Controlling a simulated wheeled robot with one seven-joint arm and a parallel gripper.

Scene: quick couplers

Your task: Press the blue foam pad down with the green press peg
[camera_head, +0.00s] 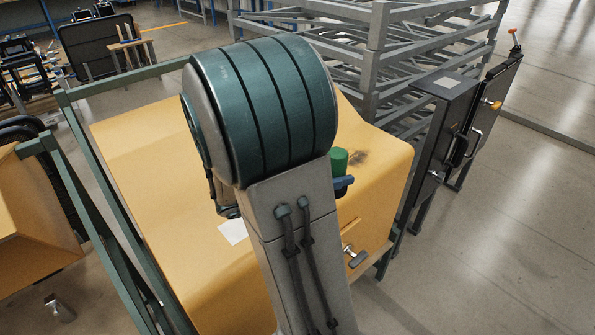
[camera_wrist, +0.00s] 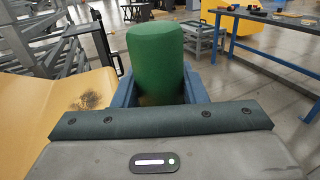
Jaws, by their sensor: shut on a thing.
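The green press peg (camera_wrist: 157,60) stands up between the blue fingers of my gripper (camera_wrist: 160,97) in the wrist view. The gripper is shut on it. In the head view, part of the peg (camera_head: 339,161) shows just right of my arm, with a blue finger (camera_head: 343,184) below it. Both appear over the yellow housing (camera_head: 375,205); I cannot tell how high above it. My arm and gripper hide the peg's lower end. I cannot make out the blue foam pad in either view.
A dark smudge (camera_head: 357,157) marks the yellow top beside the peg. A T-handle (camera_head: 354,256) sticks out of the housing's front. Grey metal racks (camera_head: 370,60) and a dark cabinet (camera_head: 450,110) stand close behind and to the right. A green frame (camera_head: 105,200) runs along the left.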

